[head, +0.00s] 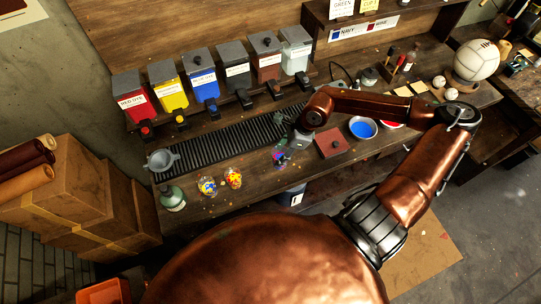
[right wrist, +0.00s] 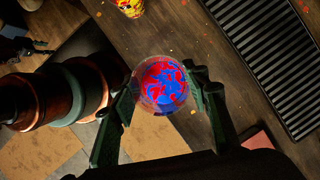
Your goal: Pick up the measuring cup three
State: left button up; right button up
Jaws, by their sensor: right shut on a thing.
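My right gripper (head: 279,151) is over the front part of the workbench. It is shut on a clear round measuring cup (right wrist: 163,86) with swirled red and blue contents, one finger on each side in the right wrist view. In the head view the gripper partly hides this cup (head: 278,159). I cannot tell whether it touches the bench. Two similar clear cups, one with yellow and blue (head: 207,186) and one with yellow and red (head: 233,178), stand to its left. My left gripper does not show in the head view.
Dye bins (head: 205,83) line the back. A red-brown box (head: 331,143) and blue bowl (head: 362,128) are to the right.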

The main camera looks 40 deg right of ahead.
jog(key=shift+s+d+r+p, duration=0.3)
jog(key=shift+s+d+r, duration=0.1)
jog(key=shift+s+d, duration=0.2)
jog(key=shift+s+d+r+p, duration=0.25)
jog(key=shift+s+d+r, duration=0.15)
jog(key=shift+s+d, duration=0.25)
jog(key=shift+s+d+r+p, duration=0.3)
jog(key=shift+s+d+r, duration=0.15)
jog(key=shift+d, duration=0.3)
